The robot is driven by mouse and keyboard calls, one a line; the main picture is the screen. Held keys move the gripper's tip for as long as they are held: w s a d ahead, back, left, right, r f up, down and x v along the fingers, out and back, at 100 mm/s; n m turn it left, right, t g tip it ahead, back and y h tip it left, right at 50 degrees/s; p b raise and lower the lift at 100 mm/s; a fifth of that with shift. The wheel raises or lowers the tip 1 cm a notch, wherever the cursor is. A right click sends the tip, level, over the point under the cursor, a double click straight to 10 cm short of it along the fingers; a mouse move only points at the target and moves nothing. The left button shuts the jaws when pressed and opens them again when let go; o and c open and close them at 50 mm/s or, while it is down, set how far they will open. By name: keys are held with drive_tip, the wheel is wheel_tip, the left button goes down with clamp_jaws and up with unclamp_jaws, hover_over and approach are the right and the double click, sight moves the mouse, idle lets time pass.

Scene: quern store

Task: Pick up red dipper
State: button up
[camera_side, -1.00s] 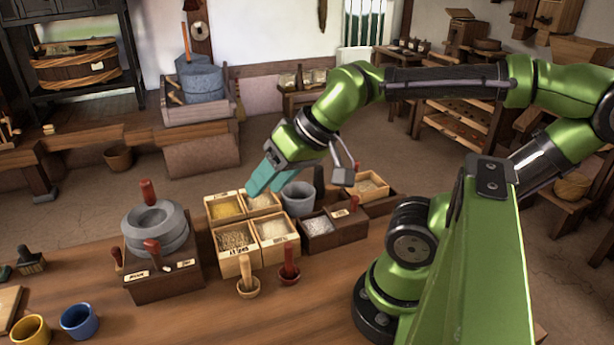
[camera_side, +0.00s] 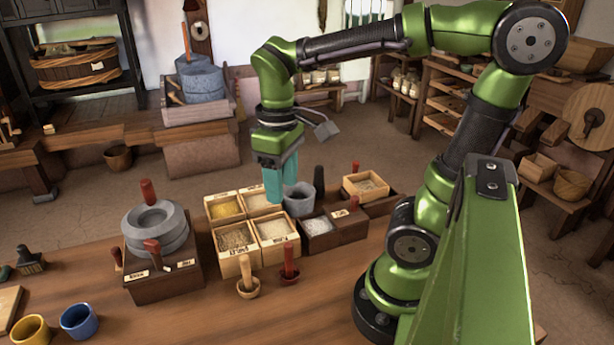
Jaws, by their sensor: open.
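The red dipper (camera_side: 290,264) stands upright on the wooden table, its handle up and its small bowl at the bottom. It is just in front of the grain boxes. A pale wooden dipper (camera_side: 247,278) stands to its left. My gripper (camera_side: 281,190) has teal fingers that point down, and it is open and empty. It hangs above and behind the red dipper, over the back of the grain boxes, clear of the dipper. One finger partly covers the other.
Labelled grain boxes (camera_side: 234,253) stand behind the dippers, with a grey mortar (camera_side: 299,199) and a dark box (camera_side: 345,229) on the right. A stone quern (camera_side: 157,231) is at left. Blue (camera_side: 79,320) and yellow (camera_side: 31,330) cups stand front left. The table's front middle is clear.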

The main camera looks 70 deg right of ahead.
sight(288, 244)
wheel_tip(288, 244, down, 11)
drive_tip(key=shift+f, duration=0.1)
drive_tip(key=f, duration=0.2)
drive_tip(key=s+f, duration=0.1)
drive_tip(key=f, duration=0.1)
drive_tip(key=shift+f, duration=0.1)
drive_tip(key=shift+w+f, duration=0.1)
drive_tip(key=shift+f, duration=0.4)
clamp_jaws()
drive_tip(key=shift+r, duration=0.15)
